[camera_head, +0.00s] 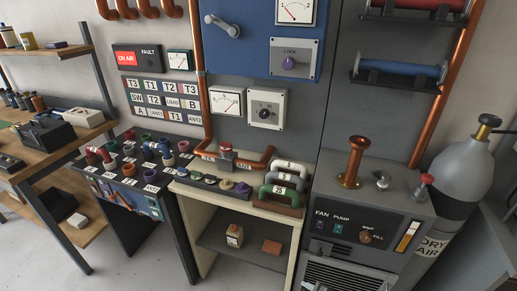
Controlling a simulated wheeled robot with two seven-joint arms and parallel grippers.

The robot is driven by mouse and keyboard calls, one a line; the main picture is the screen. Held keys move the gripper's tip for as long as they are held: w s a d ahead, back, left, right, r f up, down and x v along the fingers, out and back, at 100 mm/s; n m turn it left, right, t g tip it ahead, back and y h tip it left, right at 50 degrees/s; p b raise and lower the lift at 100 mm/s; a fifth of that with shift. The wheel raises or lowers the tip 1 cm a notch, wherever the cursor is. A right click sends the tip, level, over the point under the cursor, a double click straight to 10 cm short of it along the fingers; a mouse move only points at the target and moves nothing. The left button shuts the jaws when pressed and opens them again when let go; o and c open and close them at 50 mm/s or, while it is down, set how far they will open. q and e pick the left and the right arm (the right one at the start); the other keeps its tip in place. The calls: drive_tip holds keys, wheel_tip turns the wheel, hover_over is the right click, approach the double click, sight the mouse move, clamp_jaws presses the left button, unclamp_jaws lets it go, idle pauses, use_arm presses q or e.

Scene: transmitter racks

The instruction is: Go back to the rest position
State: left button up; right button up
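Neither of my grippers nor my arms shows in the head view. A dark patch table (165,205) with several coloured plugs and labels stands left of centre. Beside it is a cream shelf unit (196,236) with a row of small knobs and several handle-like pieces (280,193) on top. A grey fan and pump unit (352,215) with a copper funnel-shaped piece (355,160) stands at the right. Nothing in view shows whether either gripper holds anything.
A wooden bench (60,155) with shelves stands at the left. A grey cabinet with a blue door (238,50) is behind. A grey cylinder marked dry air (467,165) stands at the far right. The floor (120,268) at the lower left is clear.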

drive_tip(key=s+d+f+m+g+h, duration=0.2)
drive_tip(key=s+d+f+m, duration=0.1)
drive_tip(key=s+d+m, duration=0.35)
drive_tip(key=s+d+f+m+g+h, duration=0.2)
drive_tip(key=s+d+m, duration=0.3)
drive_tip(key=s+d, duration=0.25)
wheel_tip(320, 180, down, 25)
drive_tip(key=s+g, duration=0.1)
drive_tip(key=g, duration=0.1)
drive_tip(key=s+d+f+g, duration=0.1)
drive_tip(key=s+d+f, duration=0.1)
drive_tip(key=s+f, duration=1.5)
drive_tip(key=shift+f+n, duration=0.2)
drive_tip(key=shift+n, duration=0.15)
